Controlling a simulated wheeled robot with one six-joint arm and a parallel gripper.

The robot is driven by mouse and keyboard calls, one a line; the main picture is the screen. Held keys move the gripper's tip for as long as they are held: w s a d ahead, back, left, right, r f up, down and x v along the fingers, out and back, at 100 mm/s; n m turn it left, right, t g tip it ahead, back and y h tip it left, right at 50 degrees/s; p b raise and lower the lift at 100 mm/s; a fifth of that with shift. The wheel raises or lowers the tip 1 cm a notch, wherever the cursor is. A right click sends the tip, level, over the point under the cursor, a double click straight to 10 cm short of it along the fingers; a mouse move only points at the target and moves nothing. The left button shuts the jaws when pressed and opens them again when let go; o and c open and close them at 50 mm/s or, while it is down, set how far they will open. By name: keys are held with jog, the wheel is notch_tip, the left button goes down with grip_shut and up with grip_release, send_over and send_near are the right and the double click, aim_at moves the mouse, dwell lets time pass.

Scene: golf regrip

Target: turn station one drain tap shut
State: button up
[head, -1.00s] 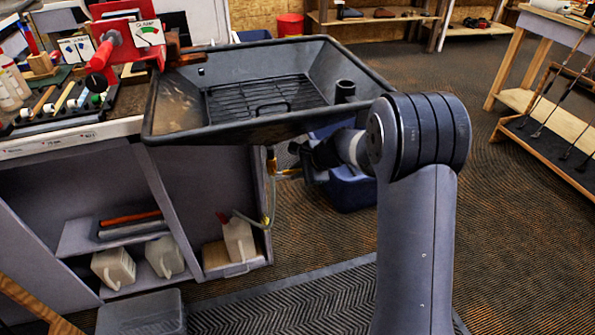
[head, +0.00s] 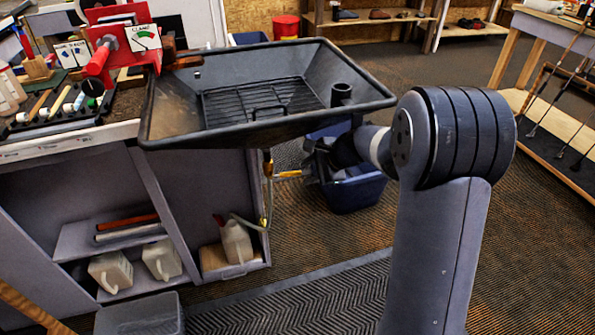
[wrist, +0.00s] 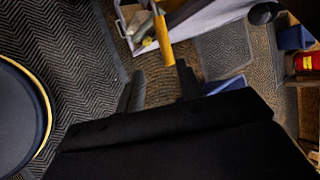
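The drain tap (head: 286,174) hangs below the black tray (head: 165,125) in the head view. Its yellow lever points right, roughly level, across the line of the hanging drain pipe. In the wrist view the yellow lever (wrist: 162,36) ends close to my fingertips, nearer the right finger. My gripper (wrist: 160,68) is open, with a gap between its two dark fingers and nothing held. In the head view my dark wrist is just right of the lever, and my fingers are hard to make out against the bin. I cannot tell whether they touch the lever.
A blue bin (head: 353,192) stands on the floor behind my wrist. The tray overhangs the tap. Floor to the right is open.

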jog(key=s+d, duration=0.6)
jog(key=d, duration=0.2)
jog(key=shift+s+f, duration=0.1)
